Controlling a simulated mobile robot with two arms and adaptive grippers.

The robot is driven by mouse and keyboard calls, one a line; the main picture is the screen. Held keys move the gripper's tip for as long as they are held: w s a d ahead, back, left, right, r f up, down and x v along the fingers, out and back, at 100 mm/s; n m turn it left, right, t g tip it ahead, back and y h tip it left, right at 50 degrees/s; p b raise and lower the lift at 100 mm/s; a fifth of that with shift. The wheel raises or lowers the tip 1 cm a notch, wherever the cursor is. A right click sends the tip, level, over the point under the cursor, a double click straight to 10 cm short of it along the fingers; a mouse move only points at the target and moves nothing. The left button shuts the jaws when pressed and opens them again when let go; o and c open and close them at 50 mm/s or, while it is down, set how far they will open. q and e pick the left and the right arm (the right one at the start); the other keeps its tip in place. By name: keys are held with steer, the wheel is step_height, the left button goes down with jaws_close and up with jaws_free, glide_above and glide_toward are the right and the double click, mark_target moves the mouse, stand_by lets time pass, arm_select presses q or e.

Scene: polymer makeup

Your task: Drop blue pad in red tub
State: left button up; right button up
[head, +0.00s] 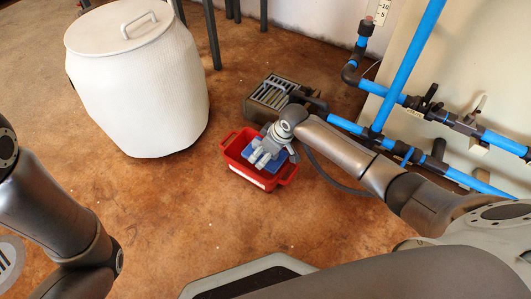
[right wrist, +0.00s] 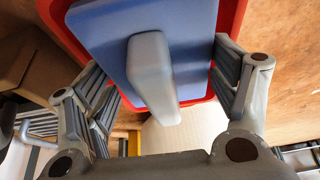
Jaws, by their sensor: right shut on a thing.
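The blue pad (head: 281,160) shows partly under my right gripper (head: 263,158) in the head view. In the right wrist view the pad (right wrist: 197,50) is a flat blue plate with a grey bar-shaped handle (right wrist: 150,70). My right gripper (right wrist: 165,88) is shut on the pad, with its fingers at the pad's two sides. The red tub (head: 270,185) stands on the floor with the pad over or within its opening; whether the pad touches the bottom is hidden. The tub's red edge (right wrist: 230,15) shows behind the pad. My left gripper is out of view.
A large white lidded barrel (head: 140,90) stands left of the tub. A dark slatted box (head: 272,95) sits just behind the tub. Blue pipes (head: 405,60) with dark fittings run along the wall at right. The brown floor left and in front of the tub is clear.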

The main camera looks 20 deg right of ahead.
steer(key=shift+f, duration=0.2)
steer(key=shift+f, duration=0.35)
steer(key=o, duration=1)
steer(key=shift+r, duration=0.1)
